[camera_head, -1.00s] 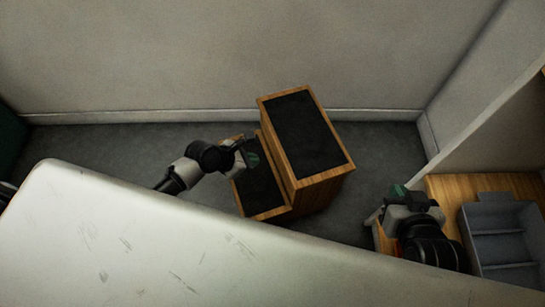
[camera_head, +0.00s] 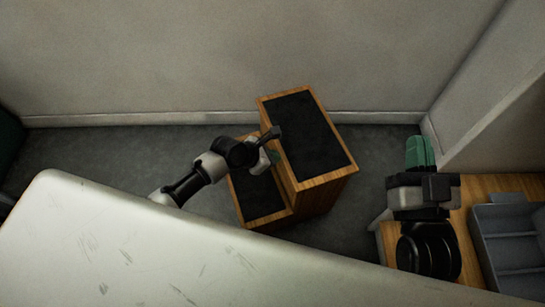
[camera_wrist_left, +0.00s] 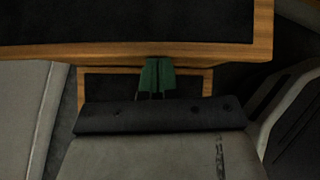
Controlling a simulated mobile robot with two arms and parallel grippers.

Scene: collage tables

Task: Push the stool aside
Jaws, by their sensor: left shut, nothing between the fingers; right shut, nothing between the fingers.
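The stool (camera_head: 310,135) is a two-step wooden one with black treads, standing on the grey floor near the back wall. Its higher step is to the right and its lower step (camera_head: 262,196) to the left. My left gripper (camera_head: 274,156) is shut and empty, above the lower step at the left edge of the higher one. In the left wrist view its green fingertips (camera_wrist_left: 157,72) overlap the wooden edge of the higher step (camera_wrist_left: 215,52); I cannot tell whether they touch. My right gripper (camera_head: 420,152) is shut and empty, to the right of the stool and apart from it.
A white surface (camera_head: 130,240) fills the front. A wooden table (camera_head: 480,190) with a grey compartment tray (camera_head: 507,235) is at the right, under my right arm. Walls stand behind and to the right. Grey floor (camera_head: 110,155) is free left of the stool.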

